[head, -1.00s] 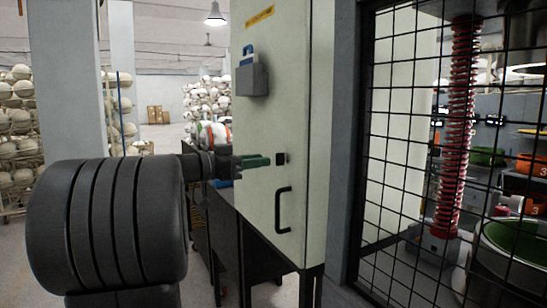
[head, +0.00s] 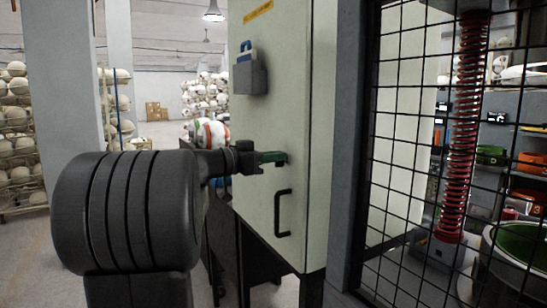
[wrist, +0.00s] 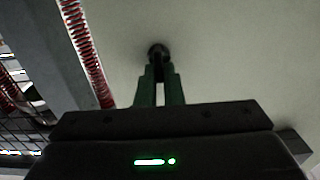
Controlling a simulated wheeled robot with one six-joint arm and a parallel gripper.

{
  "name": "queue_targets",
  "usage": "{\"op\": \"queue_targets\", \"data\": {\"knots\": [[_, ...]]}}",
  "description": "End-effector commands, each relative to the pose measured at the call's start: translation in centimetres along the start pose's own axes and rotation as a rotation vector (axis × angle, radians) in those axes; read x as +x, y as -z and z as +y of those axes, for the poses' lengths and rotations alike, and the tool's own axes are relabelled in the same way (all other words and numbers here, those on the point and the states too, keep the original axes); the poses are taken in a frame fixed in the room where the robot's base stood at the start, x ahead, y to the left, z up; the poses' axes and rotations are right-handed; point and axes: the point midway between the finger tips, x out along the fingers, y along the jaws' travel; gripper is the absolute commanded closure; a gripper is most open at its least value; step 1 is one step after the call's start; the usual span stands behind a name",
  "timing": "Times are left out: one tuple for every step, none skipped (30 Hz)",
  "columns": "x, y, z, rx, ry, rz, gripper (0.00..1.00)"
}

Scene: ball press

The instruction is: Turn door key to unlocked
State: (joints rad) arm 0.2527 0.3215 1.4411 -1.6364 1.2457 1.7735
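The door key and its black lock (wrist: 158,52) show in the wrist view on the pale cabinet door (head: 262,125). My gripper (head: 277,157) reaches the door at the lock, above the black handle (head: 282,213). In the head view its green fingers cover the lock and key. In the wrist view the fingertips (wrist: 159,70) point at the lock, one on each side of a dark piece in line with it. A narrow gap shows between the fingers. I cannot tell if they grip the key, nor how the key is turned.
A wire mesh guard (head: 415,150) in a grey frame stands to the right, with a red spring (head: 463,130) behind it. A grey holder (head: 250,78) is fixed high on the door. Racks of balls (head: 20,140) stand at the left.

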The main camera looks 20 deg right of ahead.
Motion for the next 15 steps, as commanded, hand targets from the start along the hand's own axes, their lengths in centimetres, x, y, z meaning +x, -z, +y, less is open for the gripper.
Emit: {"op": "queue_targets", "data": {"knots": [[0.00,-0.01,0.00,-0.001,0.000,0.000,1.00],[-0.01,-0.02,0.00,-0.001,0.000,0.000,1.00],[0.00,-0.03,0.00,-0.004,0.000,0.000,1.00],[-0.01,-0.04,0.00,-0.007,0.000,0.000,1.00],[-0.01,-0.06,-0.01,-0.011,0.000,0.000,1.00],[-0.01,-0.08,-0.02,-0.019,0.000,0.000,1.00],[-0.01,-0.10,-0.03,-0.026,0.000,0.000,1.00],[-0.01,-0.12,-0.04,-0.035,0.000,0.000,1.00],[-0.01,-0.15,-0.06,-0.050,0.000,0.000,1.00],[-0.01,-0.17,-0.08,-0.062,0.000,0.000,1.00],[-0.02,-0.18,-0.10,-0.077,0.000,0.000,1.00],[-0.02,-0.20,-0.13,-0.098,0.000,0.000,1.00],[-0.02,-0.21,-0.15,-0.117,0.000,0.000,1.00],[-0.02,-0.24,-0.18,-0.137,0.000,0.000,1.00],[-0.02,-0.27,-0.22,-0.167,0.000,0.000,1.00]]}}
